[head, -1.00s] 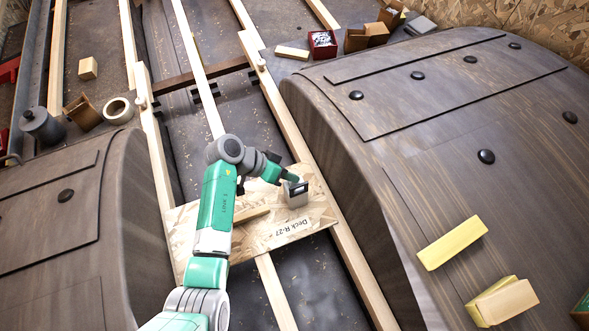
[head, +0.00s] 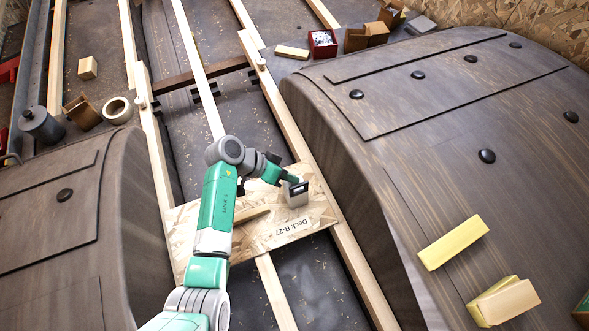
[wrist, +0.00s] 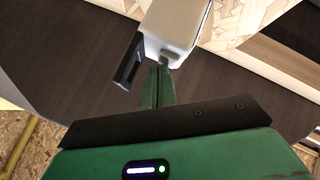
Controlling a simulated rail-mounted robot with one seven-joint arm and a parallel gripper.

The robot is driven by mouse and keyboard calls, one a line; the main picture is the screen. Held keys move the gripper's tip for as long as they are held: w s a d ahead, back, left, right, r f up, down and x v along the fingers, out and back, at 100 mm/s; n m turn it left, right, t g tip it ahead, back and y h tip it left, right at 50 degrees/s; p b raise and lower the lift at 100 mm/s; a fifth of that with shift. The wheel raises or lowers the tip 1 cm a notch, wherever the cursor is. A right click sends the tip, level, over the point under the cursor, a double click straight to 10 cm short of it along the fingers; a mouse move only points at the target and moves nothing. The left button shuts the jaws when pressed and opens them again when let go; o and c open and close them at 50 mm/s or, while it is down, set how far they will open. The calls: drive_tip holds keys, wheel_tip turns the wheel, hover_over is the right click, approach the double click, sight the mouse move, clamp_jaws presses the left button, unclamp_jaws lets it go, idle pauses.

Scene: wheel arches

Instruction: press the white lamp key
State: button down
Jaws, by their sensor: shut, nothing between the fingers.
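A small pale grey-white box with a dark top part, which looks like the lamp (head: 297,196), stands on the board marked "Deck R-27". In the wrist view the pale lamp body (wrist: 180,32) is at the top, with a black bar on its left side. My gripper (head: 289,178) is at the lamp's upper edge in the head view. In the wrist view its green fingers are shut and empty, with their tips (wrist: 161,70) right by a small grey nub at the lamp's near end. I cannot tell whether they touch it, nor whether that nub is the white key.
The chipboard deck (head: 248,236) lies across pale wooden rails between two large dark wheel arches (head: 345,165) (head: 130,230). Yellow blocks (head: 452,243) lie on the right arch. A tape roll (head: 118,110) and grey canister (head: 40,125) stand at the left.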

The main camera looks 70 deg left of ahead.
idle(0.3)
drive_tip(key=shift+r+p, duration=0.45)
drive_tip(key=shift+p, duration=0.15)
drive_tip(key=shift+r, duration=0.1)
wheel_tip(320, 180, up, 6)
drive_tip(key=p, duration=0.5)
drive_tip(key=shift+a+p, duration=0.1)
drive_tip(key=shift+p, duration=0.25)
